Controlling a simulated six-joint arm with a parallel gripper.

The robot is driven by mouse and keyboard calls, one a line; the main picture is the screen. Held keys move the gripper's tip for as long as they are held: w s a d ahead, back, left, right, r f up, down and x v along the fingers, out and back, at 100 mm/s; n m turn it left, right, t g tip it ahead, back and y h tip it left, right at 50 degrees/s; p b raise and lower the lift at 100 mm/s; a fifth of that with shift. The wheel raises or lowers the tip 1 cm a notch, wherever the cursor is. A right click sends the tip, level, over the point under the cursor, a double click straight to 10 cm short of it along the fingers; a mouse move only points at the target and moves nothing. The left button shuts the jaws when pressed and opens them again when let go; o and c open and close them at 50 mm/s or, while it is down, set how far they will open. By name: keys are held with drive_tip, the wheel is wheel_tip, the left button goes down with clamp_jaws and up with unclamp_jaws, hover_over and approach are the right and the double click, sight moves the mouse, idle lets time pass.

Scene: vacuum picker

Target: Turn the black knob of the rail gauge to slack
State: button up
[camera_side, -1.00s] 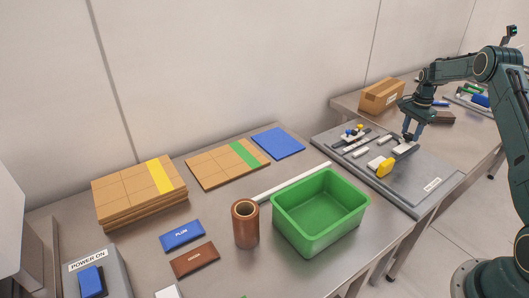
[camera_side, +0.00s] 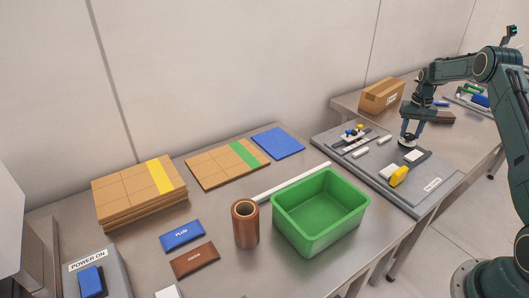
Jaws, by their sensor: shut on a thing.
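A grey board (camera_side: 443,173) on the right of the bench carries the small rail fittings. My gripper (camera_side: 408,139) is over the board's far right part, pointing down. It is shut on a small dark piece, which looks like the black knob (camera_side: 407,144); the fingers partly hide it. Just in front lie white blocks (camera_side: 413,156), a dark bar and a yellow piece (camera_side: 399,176). Another small fitting (camera_side: 354,135) with yellow, blue and black parts stands at the board's far left. Any slack marking is too small to read.
A green bin (camera_side: 321,212) stands left of the board, with a white strip (camera_side: 290,182) behind it. A brown cylinder (camera_side: 246,224) stands beside the bin. A cardboard box (camera_side: 382,95) sits on the far bench.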

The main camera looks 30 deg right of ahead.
sight(409, 135)
drive_tip(key=n, duration=0.4)
drive_tip(key=shift+r+n, duration=0.1)
drive_tip(key=shift+n, duration=0.3)
drive_tip(key=n, duration=0.4)
drive_tip(key=shift+w+n, duration=0.1)
drive_tip(key=shift+n, duration=0.3)
drive_tip(key=o, duration=1)
wheel_tip(409, 135, up, 14)
drive_tip(key=shift+a, duration=0.15)
idle(0.3)
